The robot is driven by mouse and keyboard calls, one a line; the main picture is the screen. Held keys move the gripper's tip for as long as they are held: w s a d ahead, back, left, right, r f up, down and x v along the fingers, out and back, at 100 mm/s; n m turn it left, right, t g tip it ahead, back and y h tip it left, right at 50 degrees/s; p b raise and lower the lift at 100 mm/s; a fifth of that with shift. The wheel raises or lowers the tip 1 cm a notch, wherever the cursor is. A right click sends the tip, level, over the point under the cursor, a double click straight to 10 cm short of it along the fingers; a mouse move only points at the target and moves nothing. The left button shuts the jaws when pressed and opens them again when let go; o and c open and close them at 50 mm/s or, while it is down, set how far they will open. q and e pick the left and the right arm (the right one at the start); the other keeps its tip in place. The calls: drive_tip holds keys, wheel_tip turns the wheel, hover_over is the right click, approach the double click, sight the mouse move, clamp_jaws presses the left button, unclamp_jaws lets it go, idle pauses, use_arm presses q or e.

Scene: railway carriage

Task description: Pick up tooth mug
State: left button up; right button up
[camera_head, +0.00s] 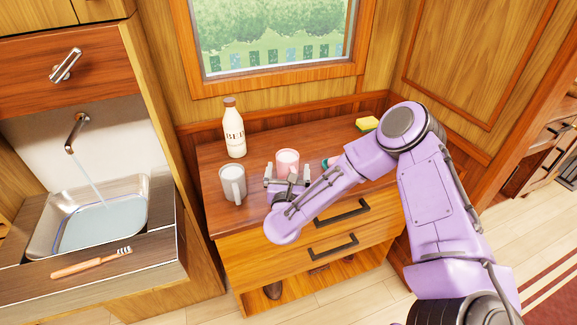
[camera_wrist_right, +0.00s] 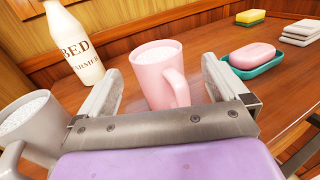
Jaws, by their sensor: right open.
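A pink mug (camera_head: 287,158) with pale contents stands upright on the wooden cabinet top; it also shows in the right wrist view (camera_wrist_right: 155,72), its handle toward my gripper. A grey-white mug (camera_head: 231,182), also with pale contents, stands to its left, and its rim and handle show in the right wrist view (camera_wrist_right: 28,125). Which one is the tooth mug I cannot tell. My right gripper (camera_head: 287,173) is open and empty in front of the pink mug, its fingers pointing toward the mug's two sides. Contact is not visible. My left gripper is out of view.
A white bottle (camera_head: 233,130) stands behind the mugs. A pink soap in a teal dish (camera_wrist_right: 256,58), a yellow-green sponge (camera_head: 367,124) and folded cloths (camera_wrist_right: 300,33) lie to the right. At left, a toothbrush (camera_head: 92,263) lies before a sink (camera_head: 148,200) with running water.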

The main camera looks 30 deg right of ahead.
sight(287, 165)
drive_tip(key=x, duration=0.3)
drive_tip(key=shift+w+a+f, duration=0.15)
drive_tip(key=shift+w+f, duration=0.05)
drive_tip(key=shift+w, duration=0.05)
drive_tip(key=shift+s+r, duration=0.15)
drive_tip(key=shift+s, duration=0.1)
drive_tip(key=shift+c, duration=0.3)
drive_tip(key=shift+w, duration=0.15)
drive_tip(key=c, duration=1.3)
drive_tip(key=shift+o, duration=0.2)
